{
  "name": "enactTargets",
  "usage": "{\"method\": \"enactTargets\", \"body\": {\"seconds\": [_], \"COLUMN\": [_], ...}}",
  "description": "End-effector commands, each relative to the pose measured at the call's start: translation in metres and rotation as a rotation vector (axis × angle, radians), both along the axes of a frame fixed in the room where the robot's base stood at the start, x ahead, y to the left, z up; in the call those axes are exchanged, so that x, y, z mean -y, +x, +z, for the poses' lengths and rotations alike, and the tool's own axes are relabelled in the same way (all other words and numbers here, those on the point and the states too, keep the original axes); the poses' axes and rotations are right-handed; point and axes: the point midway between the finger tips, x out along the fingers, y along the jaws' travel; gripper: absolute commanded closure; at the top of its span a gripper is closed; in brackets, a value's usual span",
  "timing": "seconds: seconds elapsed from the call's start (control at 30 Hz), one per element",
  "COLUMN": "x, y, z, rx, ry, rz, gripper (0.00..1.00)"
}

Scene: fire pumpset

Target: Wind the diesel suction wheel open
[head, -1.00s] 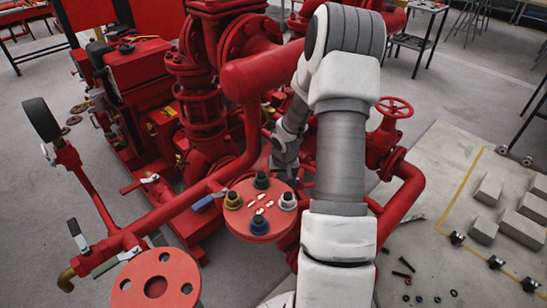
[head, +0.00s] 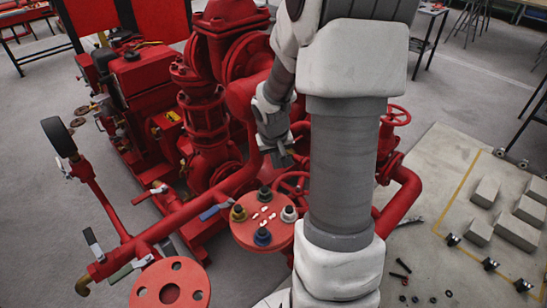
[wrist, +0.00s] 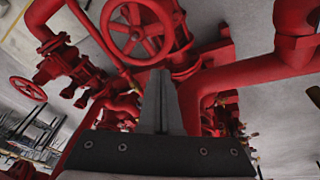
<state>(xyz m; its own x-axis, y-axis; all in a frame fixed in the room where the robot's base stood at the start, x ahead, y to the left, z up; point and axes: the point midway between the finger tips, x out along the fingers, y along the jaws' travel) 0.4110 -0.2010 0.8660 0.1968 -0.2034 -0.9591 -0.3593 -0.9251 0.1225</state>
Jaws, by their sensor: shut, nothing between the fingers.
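A red spoked handwheel (head: 294,182) is partly seen in the head view, behind the round flange and beside my forearm. In the wrist view a large red spoked handwheel (wrist: 138,30) lies just beyond my fingertips, near the top. A second red handwheel (head: 397,114) stands farther right in the head view; a smaller wheel (wrist: 28,90) shows at the left of the wrist view. I cannot tell which is the diesel suction wheel. My gripper (head: 282,160) is shut and empty, above the nearer wheel; it also shows in the wrist view (wrist: 161,75). No contact with a wheel is visible.
A red round flange (head: 262,225) with coloured plugs stands in front of the nearer wheel. Red pipework (head: 180,222) and the engine set (head: 135,85) fill the left. A concrete slab (head: 470,220) with grey blocks lies at right. My arm hides part of the middle.

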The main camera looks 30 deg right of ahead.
Motion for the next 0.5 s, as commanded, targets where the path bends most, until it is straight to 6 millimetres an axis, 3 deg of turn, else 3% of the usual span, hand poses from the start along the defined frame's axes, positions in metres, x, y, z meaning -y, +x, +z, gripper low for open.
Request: {"method": "enactTargets", "body": {"seconds": [0.23,0.5], "x": [-0.002,0.022], "y": [-0.004,-0.013], "z": [0.008,-0.014], "rx": [-0.019,-0.137], "ry": [-0.014,-0.005], "rz": [0.034,0.294], "gripper": [1.0,1.0]}}
